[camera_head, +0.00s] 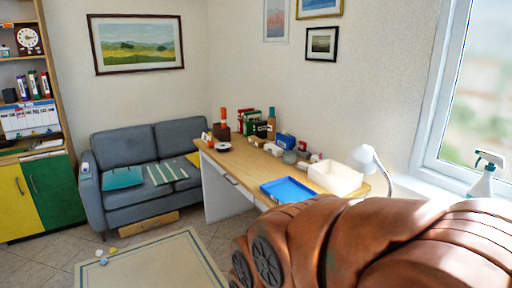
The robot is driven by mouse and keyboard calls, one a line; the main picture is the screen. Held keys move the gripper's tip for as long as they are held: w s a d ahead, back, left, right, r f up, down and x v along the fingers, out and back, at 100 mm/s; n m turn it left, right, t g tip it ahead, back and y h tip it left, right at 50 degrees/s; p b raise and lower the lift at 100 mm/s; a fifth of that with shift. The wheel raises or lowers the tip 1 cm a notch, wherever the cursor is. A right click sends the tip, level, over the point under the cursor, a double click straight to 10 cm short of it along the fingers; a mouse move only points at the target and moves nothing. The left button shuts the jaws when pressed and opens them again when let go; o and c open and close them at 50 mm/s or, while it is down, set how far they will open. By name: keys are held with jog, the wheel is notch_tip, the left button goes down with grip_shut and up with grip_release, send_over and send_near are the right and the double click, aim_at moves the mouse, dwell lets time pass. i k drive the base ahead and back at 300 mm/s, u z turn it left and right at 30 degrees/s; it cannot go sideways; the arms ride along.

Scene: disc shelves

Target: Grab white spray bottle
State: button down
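The white spray bottle (483,178) stands upright at the far right, by the window. Its lower part is partly hidden behind a large brown, leather-like rounded form in the foreground. Its trigger head looks pale with a greenish tint.
The brown form (400,240) fills the lower right, in front of the bottle. The wooden desk (232,162) holds a blue tray (287,190), a cream box (335,178), a white lamp (367,160) and small items. A grey sofa (140,150) stands behind; a rug (150,262) covers open floor at left.

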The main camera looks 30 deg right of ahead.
aim_at(482, 188)
jog(key=z, duration=2.55)
jog(key=k, duration=0.5)
jog(key=z, duration=1.4)
jog(key=i, duration=1.15)
jog(key=u, duration=2.65)
jog(key=i, duration=0.15)
jog(key=z, duration=0.05)
